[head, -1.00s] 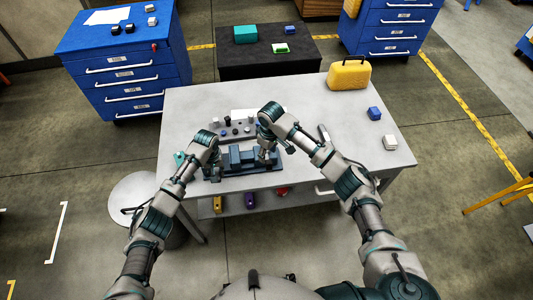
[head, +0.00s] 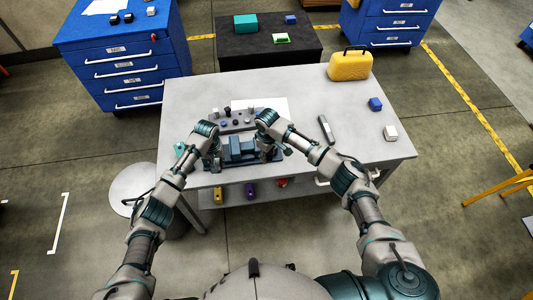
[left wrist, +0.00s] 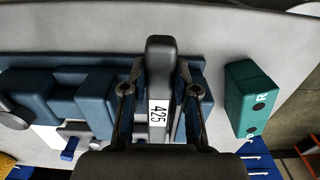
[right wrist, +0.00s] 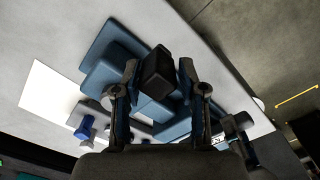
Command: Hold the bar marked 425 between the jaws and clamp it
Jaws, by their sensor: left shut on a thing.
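The bar marked 425 (left wrist: 159,85) is dark grey with a white label. It stands between the fingers of my left gripper (left wrist: 160,75), which is shut on it. The blue vise (head: 240,147) lies on the table. Its blue jaw blocks (left wrist: 95,100) are left of the bar in the left wrist view, so the bar is beside them, at the vise's left end in the head view. My right gripper (right wrist: 158,75) is at the vise's right end. Its fingers stand apart on both sides of a black block (right wrist: 158,72); contact is unclear. The bar's lower end is hidden.
Behind the vise are a tray of small parts (head: 237,123) and a white sheet (head: 272,105). Another dark bar (head: 325,129), a blue block (head: 375,104) and a yellow case (head: 349,66) are on the right.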

